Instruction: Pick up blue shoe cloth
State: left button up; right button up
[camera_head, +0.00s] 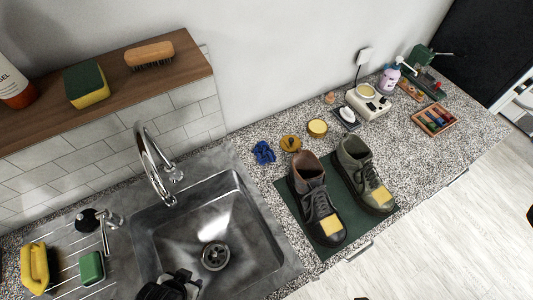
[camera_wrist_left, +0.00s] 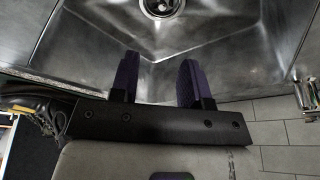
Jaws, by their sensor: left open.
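The blue shoe cloth (camera_head: 263,153) lies crumpled on the speckled counter (camera_head: 248,137), between the sink and the shoes. My left gripper (camera_head: 172,287) is at the bottom edge of the head view, over the front of the sink and well away from the cloth. In the left wrist view, its two dark purple fingers (camera_wrist_left: 158,82) are apart with nothing between them. The cloth does not show in the left wrist view. My right gripper is in neither view.
The sink (camera_head: 160,240) has a tall faucet (camera_head: 150,160) at its back. Two boots (camera_head: 312,195) stand on a green mat (camera_head: 318,250), right of the cloth. Round tins (camera_head: 317,127) sit close to the cloth. A wooden shelf (camera_head: 120,90) overhangs the back left.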

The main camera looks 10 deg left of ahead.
pick_arm(q)
jog(key=shift+d, duration=0.2)
dwell(0.3)
jog(key=o, duration=1.1)
jog(key=shift+a, duration=0.2)
